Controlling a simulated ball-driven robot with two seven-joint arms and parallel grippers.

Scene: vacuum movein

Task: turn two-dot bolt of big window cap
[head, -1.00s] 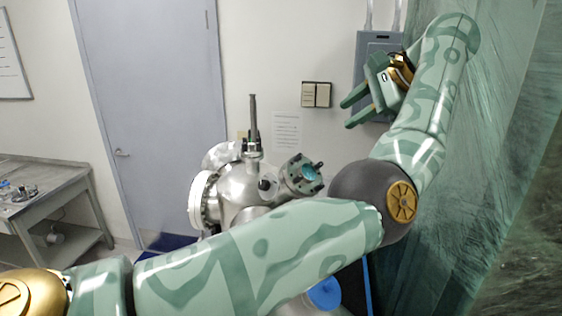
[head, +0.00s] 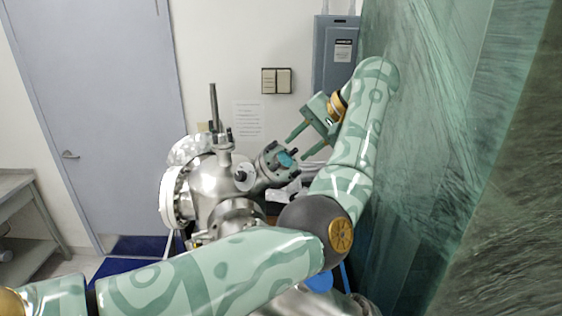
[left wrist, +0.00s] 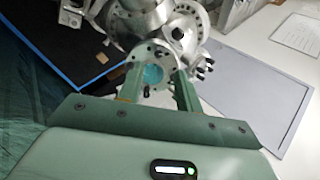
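The steel vacuum chamber (head: 212,187) stands in the middle of the head view. Its angled port at the right bears a round cap with a teal window (head: 285,160) and dark bolts around the rim. My left gripper (head: 296,150) is open and empty, with its two fingers pointing down-left just above and beside this cap. The dot marks on the bolts are too small to tell. My right gripper is not in view.
A green translucent curtain (head: 430,150) hangs close on the right of my left arm. A grey electrical box (head: 336,62) is on the back wall. A metal bench (head: 25,220) stands at the far left, with open floor before the door (head: 95,110).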

